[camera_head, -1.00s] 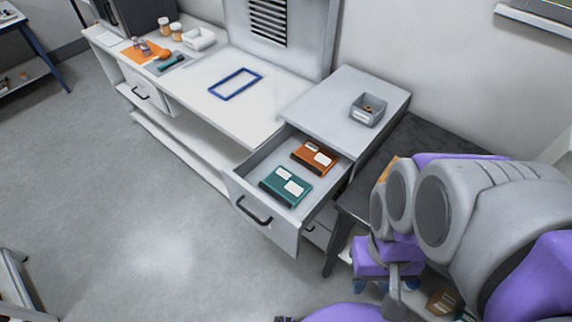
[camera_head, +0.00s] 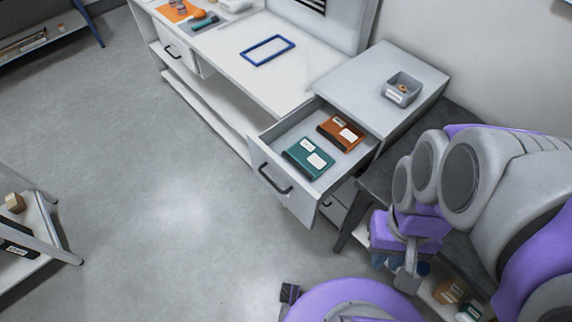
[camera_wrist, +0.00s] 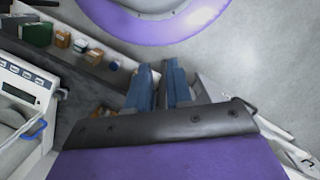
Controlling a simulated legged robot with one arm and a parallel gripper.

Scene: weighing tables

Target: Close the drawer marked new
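A grey drawer (camera_head: 291,197) with a dark handle (camera_head: 275,180) stands pulled out from a grey cabinet (camera_head: 374,92) in the head view. Inside it lie a teal box (camera_head: 298,165) and an orange-brown box (camera_head: 335,138), both with white labels. I cannot read the word new on the drawer. My gripper (camera_head: 392,264) hangs to the right of the drawer, apart from it, beside the dark bench. In the wrist view its blue fingers (camera_wrist: 162,80) are a little apart, with nothing seen between them.
A grey bin (camera_head: 402,90) sits on the cabinet. A white table with a blue frame (camera_head: 268,50) and another drawer (camera_head: 178,57) is at the left. Several small containers stand near my gripper in the wrist view. The floor before the open drawer is clear.

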